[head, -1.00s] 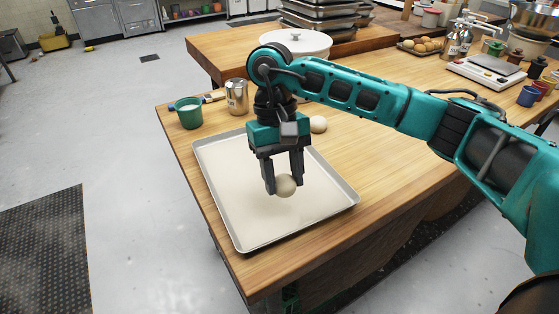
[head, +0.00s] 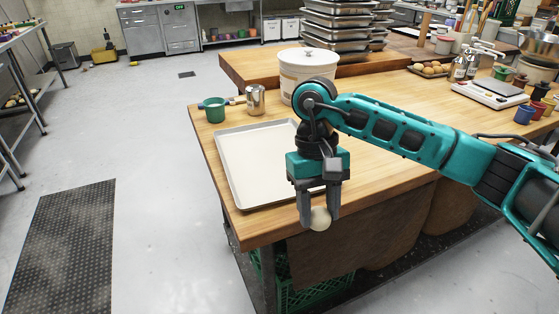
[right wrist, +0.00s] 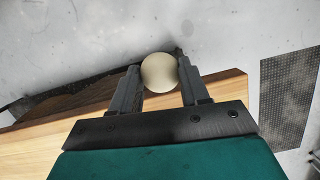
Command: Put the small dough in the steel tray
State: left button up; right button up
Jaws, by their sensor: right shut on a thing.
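My right gripper (head: 319,222) is shut on the small dough (head: 320,218), a pale round ball between its fingertips. In the right wrist view the dough (right wrist: 160,72) sits between both fingers, with the table edge and grey floor behind it. The steel tray (head: 226,178), shallow and pale inside, lies on the wooden table; its bare floor shows at left and my right arm hides its right part. The held dough is to the right of and nearer than the tray, apparently out at the table's front edge. My left gripper is not in view.
A green cup (head: 214,112), a metal can (head: 256,100) and a white tub (head: 306,72) stand behind the tray. A white scale (head: 490,93) is at the right. Stacked trays (head: 340,28) stand farther back. A green crate (head: 315,292) is under the table.

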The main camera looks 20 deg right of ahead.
aim_at(271, 159)
jog(key=z, duration=1.05)
jog(key=i+j, duration=0.1)
jog(key=j, duration=0.35)
jog(key=i+j, duration=0.15)
jog(key=j, duration=0.3)
jog(key=i+j, duration=0.1)
jog(key=j, duration=0.3)
jog(key=i+j, duration=0.1)
jog(key=j, duration=0.35)
jog(key=i+j, duration=0.1)
jog(key=j, duration=0.35)
jog(key=i+j+z, duration=0.1)
jog(key=j, duration=0.35)
